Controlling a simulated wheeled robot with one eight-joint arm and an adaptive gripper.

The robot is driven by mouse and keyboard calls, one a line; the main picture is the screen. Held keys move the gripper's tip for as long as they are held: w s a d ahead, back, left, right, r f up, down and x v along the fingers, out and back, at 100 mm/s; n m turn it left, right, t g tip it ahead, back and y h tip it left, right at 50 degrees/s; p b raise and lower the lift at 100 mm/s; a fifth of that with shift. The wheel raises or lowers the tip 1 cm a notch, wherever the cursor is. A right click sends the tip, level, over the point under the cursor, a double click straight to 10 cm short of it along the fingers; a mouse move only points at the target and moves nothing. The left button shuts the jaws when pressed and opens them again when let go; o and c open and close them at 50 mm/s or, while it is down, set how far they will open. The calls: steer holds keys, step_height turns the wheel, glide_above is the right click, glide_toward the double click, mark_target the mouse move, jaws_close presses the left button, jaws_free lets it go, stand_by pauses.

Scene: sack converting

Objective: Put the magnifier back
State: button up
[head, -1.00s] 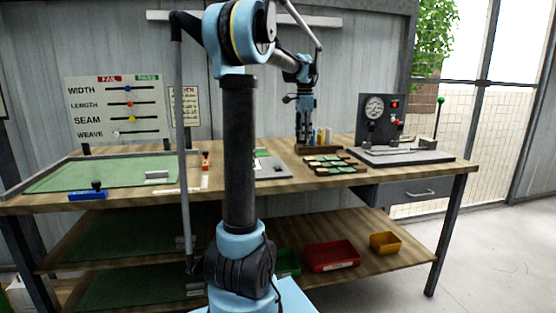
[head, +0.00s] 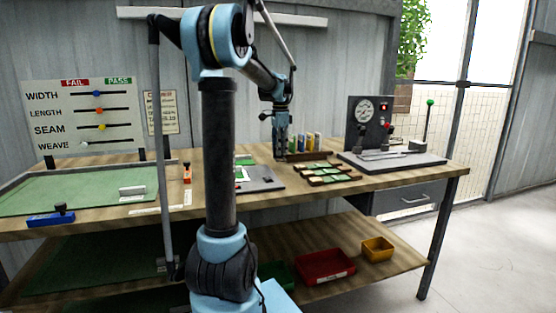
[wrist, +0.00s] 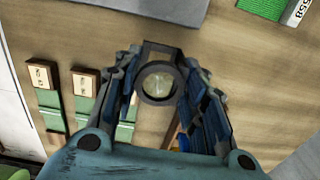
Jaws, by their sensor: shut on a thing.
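In the wrist view the magnifier (wrist: 158,83), a dark-framed round lens, sits between the fingertips of my gripper (wrist: 158,75). My gripper is shut on it, and wood tabletop shows behind it. In the head view my gripper (head: 280,155) hangs over the workbench (head: 230,203), just left of the wooden rack holding upright coloured pieces. The magnifier is too small to make out there.
A rack of coloured pieces (head: 308,155) and a tray of green samples (head: 328,173) stand close by. A gauge press (head: 395,158) is at the right. A grey plate (head: 262,180) lies left. A FAIL/PASS board (head: 84,117) stands at the back left.

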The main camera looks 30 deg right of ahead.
mark_target(280, 159)
steer(key=shift+f, duration=2.1)
steer(key=o, duration=1.2)
steer(key=shift+c, duration=0.2)
step_height(280, 159, up, 12)
steer(key=shift+s+r, duration=0.1)
